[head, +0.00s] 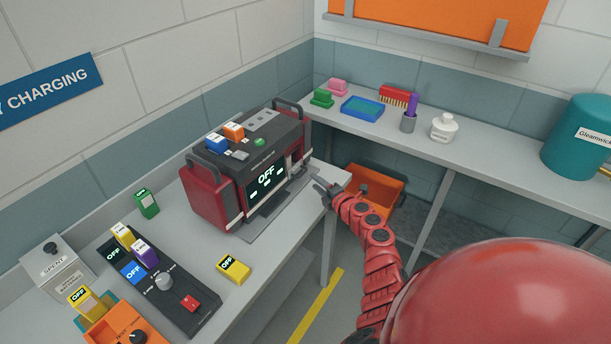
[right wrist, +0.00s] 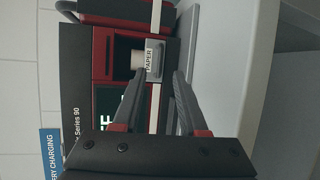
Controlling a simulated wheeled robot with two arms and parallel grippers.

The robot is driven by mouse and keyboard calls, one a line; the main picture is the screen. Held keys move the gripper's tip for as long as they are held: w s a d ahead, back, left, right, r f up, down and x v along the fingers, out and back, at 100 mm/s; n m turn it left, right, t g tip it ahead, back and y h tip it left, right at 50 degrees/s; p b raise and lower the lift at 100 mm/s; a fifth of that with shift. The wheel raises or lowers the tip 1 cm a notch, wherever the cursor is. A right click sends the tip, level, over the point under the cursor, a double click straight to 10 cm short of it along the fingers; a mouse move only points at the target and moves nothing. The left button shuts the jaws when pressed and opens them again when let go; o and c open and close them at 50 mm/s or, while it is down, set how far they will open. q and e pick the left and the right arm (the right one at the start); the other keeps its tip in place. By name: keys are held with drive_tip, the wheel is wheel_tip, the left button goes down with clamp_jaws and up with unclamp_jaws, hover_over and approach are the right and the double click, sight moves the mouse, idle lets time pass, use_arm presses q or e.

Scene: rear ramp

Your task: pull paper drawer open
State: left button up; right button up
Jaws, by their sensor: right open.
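The red and black machine (head: 240,170) stands on the grey bench with its screen reading OFF. In the right wrist view its front shows the grey paper drawer (right wrist: 154,60), labelled PAPER, with a pale roll-like shape beside the label in a dark opening. I cannot tell how far out the drawer sits. My right gripper (head: 324,190) is at the machine's right front corner in the head view. In the right wrist view the right gripper (right wrist: 158,80) is open, its fingertips just short of the drawer front, with nothing visibly held. My left gripper is not in view.
An orange bin (head: 375,190) sits low behind my right arm. The shelf (head: 420,142) holds a blue tray (head: 362,108), a brush, a cup and a white bottle. A yellow battery (head: 233,269) and a charger panel (head: 170,290) are on the bench at front left.

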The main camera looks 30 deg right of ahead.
drive_tip(key=w, duration=0.2)
drive_tip(key=w+f+b, duration=0.1)
drive_tip(key=w, duration=0.2)
drive_tip(key=shift+w+d+f, duration=0.1)
drive_tip(key=shift+f, duration=0.1)
drive_tip(key=shift+w+b, duration=0.45)
drive_tip(key=shift+w, duration=0.45)
clamp_jaws()
idle(0.7)
